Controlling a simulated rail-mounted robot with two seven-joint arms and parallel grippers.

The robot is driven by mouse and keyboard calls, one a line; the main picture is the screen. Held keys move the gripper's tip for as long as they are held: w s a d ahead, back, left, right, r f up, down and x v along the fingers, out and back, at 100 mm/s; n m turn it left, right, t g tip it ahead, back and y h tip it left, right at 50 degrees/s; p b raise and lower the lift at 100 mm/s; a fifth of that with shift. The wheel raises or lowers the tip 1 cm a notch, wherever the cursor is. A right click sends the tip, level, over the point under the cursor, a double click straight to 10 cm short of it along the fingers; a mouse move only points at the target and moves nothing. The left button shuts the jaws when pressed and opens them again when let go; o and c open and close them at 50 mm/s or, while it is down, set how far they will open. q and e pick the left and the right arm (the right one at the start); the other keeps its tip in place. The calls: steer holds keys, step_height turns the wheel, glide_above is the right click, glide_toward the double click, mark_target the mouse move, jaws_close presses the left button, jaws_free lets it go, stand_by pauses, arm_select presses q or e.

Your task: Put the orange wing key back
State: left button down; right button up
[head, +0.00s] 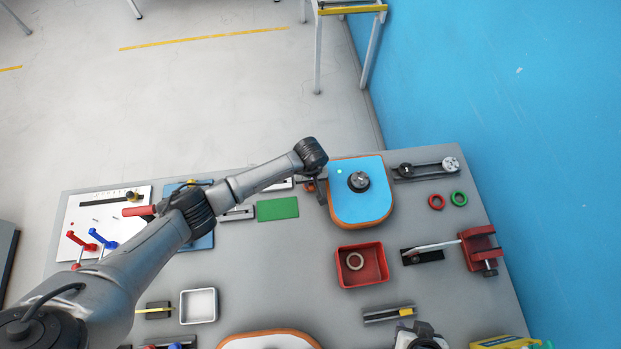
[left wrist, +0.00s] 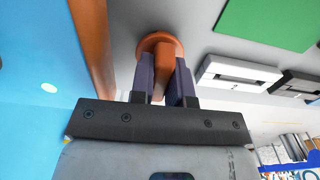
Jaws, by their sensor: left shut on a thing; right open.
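The orange wing key (left wrist: 160,45) shows in the left wrist view as a round orange head with a short stem. My left gripper (left wrist: 164,82) is shut on the stem, one dark finger on each side. In the head view my left gripper (head: 320,193) is at the left edge of the blue inflatable board (head: 350,205), and the arm largely hides the key. The board has an orange rim and a dark round valve (head: 358,181). The orange rim (left wrist: 92,45) runs just left of the key in the left wrist view. My right gripper (head: 421,338) is partly in view at the bottom edge, open.
A green pad (head: 278,209) lies left of the board. A red tray (head: 340,272) with a ring stands below it. Red and green rings (head: 459,198) and a red clamp (head: 480,245) are on the right. A white tray (head: 184,305) is lower left.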

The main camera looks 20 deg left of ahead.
arm_select(q)
steer(key=shift+f, duration=0.15)
steer(key=c, duration=1.1)
jaws_free()
steer(key=shift+r, duration=0.3)
step_height(320, 180, up, 10)
steer(key=shift+r+b, duration=0.15)
steer(key=shift+b, duration=0.15)
steer(key=shift+r, duration=0.75)
